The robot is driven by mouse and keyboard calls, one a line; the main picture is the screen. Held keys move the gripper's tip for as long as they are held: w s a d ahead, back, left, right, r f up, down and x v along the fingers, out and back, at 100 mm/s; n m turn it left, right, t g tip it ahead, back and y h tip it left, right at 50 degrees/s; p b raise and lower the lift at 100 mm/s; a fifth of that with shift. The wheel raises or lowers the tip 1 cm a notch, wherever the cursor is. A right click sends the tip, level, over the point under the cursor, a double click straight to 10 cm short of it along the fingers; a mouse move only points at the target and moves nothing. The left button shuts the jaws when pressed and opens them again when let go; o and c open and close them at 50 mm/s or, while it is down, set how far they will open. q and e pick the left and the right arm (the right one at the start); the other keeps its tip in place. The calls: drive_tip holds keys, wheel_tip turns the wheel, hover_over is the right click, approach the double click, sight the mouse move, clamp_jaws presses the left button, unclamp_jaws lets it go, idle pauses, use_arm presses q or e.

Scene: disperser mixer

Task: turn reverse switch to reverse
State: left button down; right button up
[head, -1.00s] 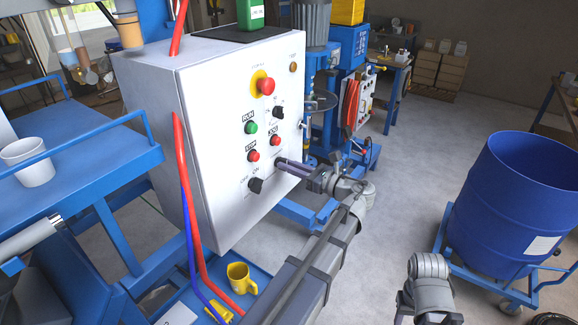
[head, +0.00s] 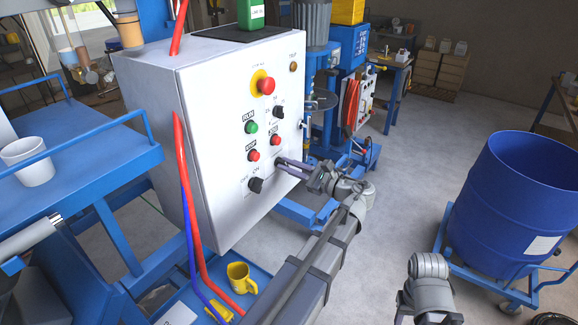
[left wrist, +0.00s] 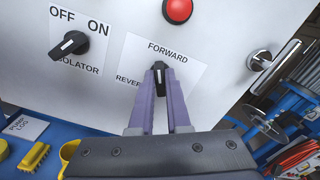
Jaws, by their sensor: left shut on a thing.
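The reverse switch (left wrist: 158,74) is a small black knob with a white mark on the white control cabinet (head: 215,85). In the left wrist view its label (left wrist: 184,62) reads FORWARD above the knob, and REVERSE, partly covered, to its left. The white mark points roughly up in that view, toward the FORWARD side. My left gripper (left wrist: 159,92) has its two purple fingers on either side of the knob, shut on it. In the head view the gripper (head: 286,163) reaches the cabinet's lower right and hides most of the knob. My right gripper is not in view.
The black isolator knob (left wrist: 70,45) is left of the switch; a red button (left wrist: 178,9) is above. A metal door handle (left wrist: 272,68) is to the right. A blue drum (head: 515,200) stands at the right. A yellow jug (head: 240,277) sits below the cabinet.

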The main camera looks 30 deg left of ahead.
use_arm(q)
drive_tip(key=n, duration=0.6)
drive_tip(key=shift+s, duration=0.1)
drive_tip(key=shift+f+n, duration=0.1)
drive_tip(key=shift+n, duration=0.3)
idle(0.3)
drive_tip(key=c, duration=0.9)
unclamp_jaws()
drive_tip(key=shift+s+d, duration=0.15)
drive_tip(key=shift+d, duration=1.8)
drive_tip(key=shift+s+d, duration=0.15)
drive_tip(key=shift+d, duration=1.8)
